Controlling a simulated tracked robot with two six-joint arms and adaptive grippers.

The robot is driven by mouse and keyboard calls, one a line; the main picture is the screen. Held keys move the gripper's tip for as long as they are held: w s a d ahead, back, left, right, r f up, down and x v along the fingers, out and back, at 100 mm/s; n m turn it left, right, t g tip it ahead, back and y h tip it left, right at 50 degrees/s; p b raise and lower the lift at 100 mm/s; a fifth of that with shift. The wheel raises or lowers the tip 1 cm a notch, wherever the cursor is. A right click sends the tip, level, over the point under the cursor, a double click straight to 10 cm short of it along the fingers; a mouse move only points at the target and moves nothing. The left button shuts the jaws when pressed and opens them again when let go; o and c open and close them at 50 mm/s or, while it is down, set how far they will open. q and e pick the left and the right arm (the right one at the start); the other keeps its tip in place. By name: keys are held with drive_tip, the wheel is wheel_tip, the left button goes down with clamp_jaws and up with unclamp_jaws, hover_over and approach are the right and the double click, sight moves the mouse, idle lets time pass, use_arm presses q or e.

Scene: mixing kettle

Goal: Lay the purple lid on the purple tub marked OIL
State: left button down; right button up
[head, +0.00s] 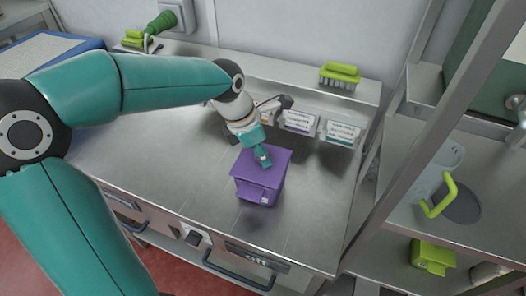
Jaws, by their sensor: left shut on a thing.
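The purple tub (257,192) stands on the steel worktop near its front right part. A small pale mark shows on its front, too small to read. The purple lid (280,160) lies over the tub's top, with its edge jutting a little past the wall. I cannot tell whether it rests fully on the rim. My left gripper (264,158) comes down from above and is shut on the lid near its middle. The fingers hide the part they hold. My right gripper is not in view.
White labelled packets (298,122) stand along the back ledge. A metal post (420,135) rises to the right, before a shelf with a clear jug (445,160). The worktop left of the tub is clear.

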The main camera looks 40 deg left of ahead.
use_arm(q)
drive_tip(key=shift+f, duration=0.4)
idle(0.3)
drive_tip(key=c, duration=0.7)
unclamp_jaws()
drive_tip(key=o, duration=0.5)
drive_tip(key=shift+c, duration=0.2)
drive_tip(key=shift+r, duration=0.1)
drive_tip(key=shift+p+v, duration=2.5)
drive_tip(key=shift+v, duration=0.95)
